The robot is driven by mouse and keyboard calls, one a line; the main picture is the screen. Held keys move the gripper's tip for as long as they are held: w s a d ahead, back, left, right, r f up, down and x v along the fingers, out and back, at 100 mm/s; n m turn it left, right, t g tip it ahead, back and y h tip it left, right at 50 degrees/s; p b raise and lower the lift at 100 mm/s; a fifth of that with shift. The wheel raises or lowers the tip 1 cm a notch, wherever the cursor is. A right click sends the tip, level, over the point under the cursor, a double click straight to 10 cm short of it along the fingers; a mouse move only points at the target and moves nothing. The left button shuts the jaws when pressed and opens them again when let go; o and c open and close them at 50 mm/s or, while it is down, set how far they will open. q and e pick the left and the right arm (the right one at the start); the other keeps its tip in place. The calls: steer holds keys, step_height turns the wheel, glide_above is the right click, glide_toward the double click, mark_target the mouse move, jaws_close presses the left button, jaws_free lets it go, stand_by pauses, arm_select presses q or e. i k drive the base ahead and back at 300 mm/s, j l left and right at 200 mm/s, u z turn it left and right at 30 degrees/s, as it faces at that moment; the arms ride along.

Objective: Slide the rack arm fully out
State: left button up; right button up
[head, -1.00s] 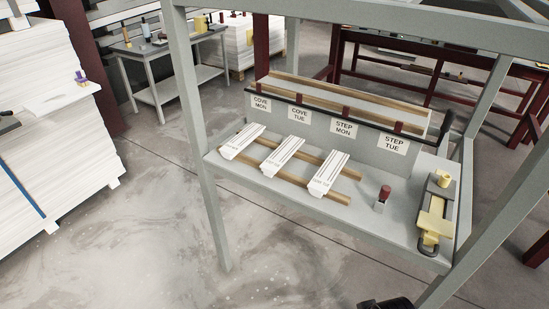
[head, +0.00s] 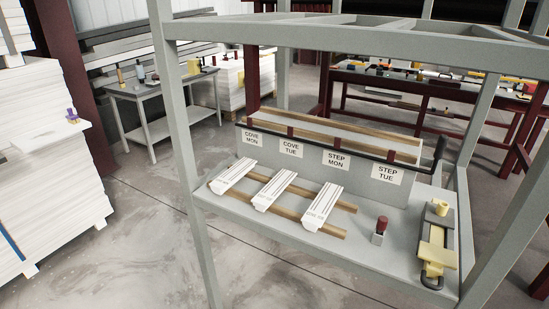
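No part is plainly marked as the rack arm. A long dark bar (head: 330,148) runs along the front top edge of a grey label box (head: 310,165) on the bench shelf, with an upturned end (head: 441,147) at the right. At the back left, a storage rack (head: 135,38) holds long grey and white boards in layers; whether any arm of it is slid out cannot be told. Neither of my grippers is in view.
A grey bench frame (head: 182,150) with posts and top beams stands close in front. Its shelf holds three white profile pieces (head: 275,190), a red-handled stamp (head: 381,229) and a yellow tool (head: 437,240). A white board stack (head: 45,170) is at left; the floor (head: 130,220) between is clear.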

mark_target(435, 256)
steer(key=z, duration=1.3)
